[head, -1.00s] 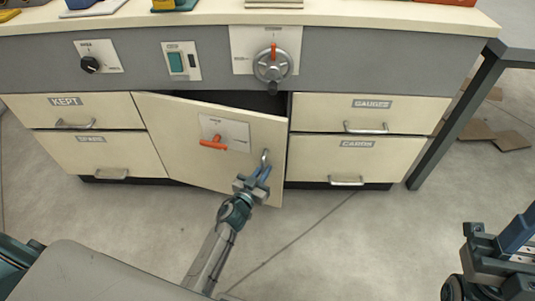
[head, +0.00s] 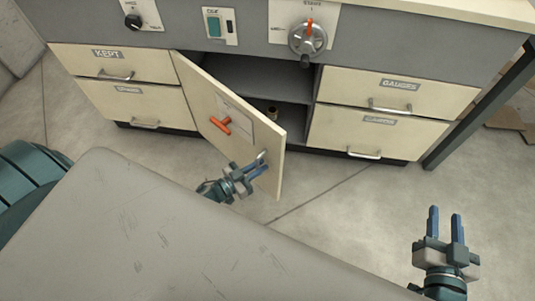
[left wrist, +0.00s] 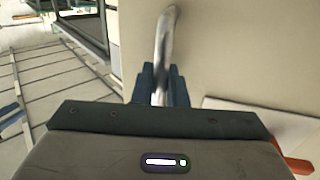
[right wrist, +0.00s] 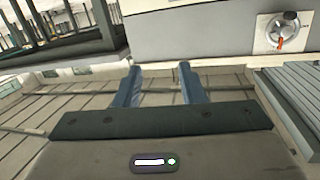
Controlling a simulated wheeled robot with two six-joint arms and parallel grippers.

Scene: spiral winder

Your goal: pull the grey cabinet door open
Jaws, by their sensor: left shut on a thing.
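The cabinet door (head: 210,105) is cream-coloured and stands well ajar, hinged on its left side. It carries an orange T-shaped handle (head: 221,125) on a pale plate, and a metal bar handle (head: 261,157) near its free edge. My left gripper (head: 258,170) is shut on the bar handle; in the left wrist view the blue fingers (left wrist: 160,88) close around the bar, which runs up between them. My right gripper (head: 446,225) is open and empty above the floor at the lower right; its spread fingers show in the right wrist view (right wrist: 157,88).
The dark cabinet interior (head: 265,85) shows a shelf and a small object (head: 272,113). Drawers (head: 395,92) flank the opening on both sides. A grey dial (head: 308,38) and a green switch (head: 214,25) sit above. The floor before the cabinet is clear.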

